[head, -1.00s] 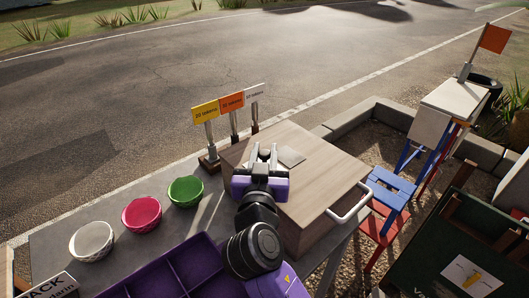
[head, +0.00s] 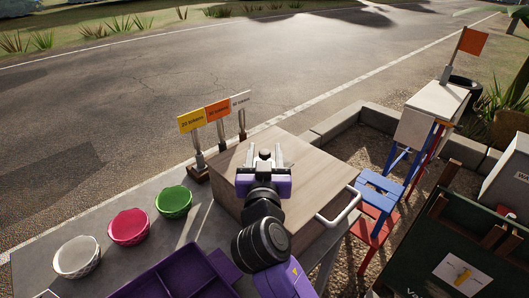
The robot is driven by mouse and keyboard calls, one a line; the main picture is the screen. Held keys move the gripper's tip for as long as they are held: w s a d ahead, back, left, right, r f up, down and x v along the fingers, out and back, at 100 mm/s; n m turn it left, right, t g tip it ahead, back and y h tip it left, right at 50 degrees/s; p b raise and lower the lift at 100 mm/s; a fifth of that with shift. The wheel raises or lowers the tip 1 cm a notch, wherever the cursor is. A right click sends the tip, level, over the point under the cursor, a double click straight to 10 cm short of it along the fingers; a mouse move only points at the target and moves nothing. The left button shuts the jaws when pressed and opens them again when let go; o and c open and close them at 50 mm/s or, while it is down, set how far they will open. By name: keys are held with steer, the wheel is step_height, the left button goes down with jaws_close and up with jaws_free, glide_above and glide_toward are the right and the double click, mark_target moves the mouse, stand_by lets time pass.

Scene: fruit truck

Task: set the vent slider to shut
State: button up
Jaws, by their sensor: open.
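I cannot make out a vent slider for certain in the head view. My gripper (head: 265,155) is open, with its two pale fingers apart and pointing away from me, over the top of the wooden box (head: 320,170). A small dark patch shows between or behind the fingers; I cannot tell what it is or whether they touch anything. The box has a white bar handle (head: 341,208) on its right front side. A dark green case (head: 420,265) with a white label (head: 468,273) stands at the lower right, partly cut off.
White (head: 77,257), pink (head: 129,227) and green (head: 173,201) bowls stand on the grey counter (head: 45,240) at left. A purple tray (head: 165,280) lies in front. Price signs (head: 217,111) stand behind the box. A blue stool (head: 380,188) is at right.

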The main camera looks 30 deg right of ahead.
steer(key=b+v, duration=0.1)
steer(key=v, duration=0.6)
steer(key=shift+s+a, duration=0.2)
steer(key=shift+s, duration=0.15)
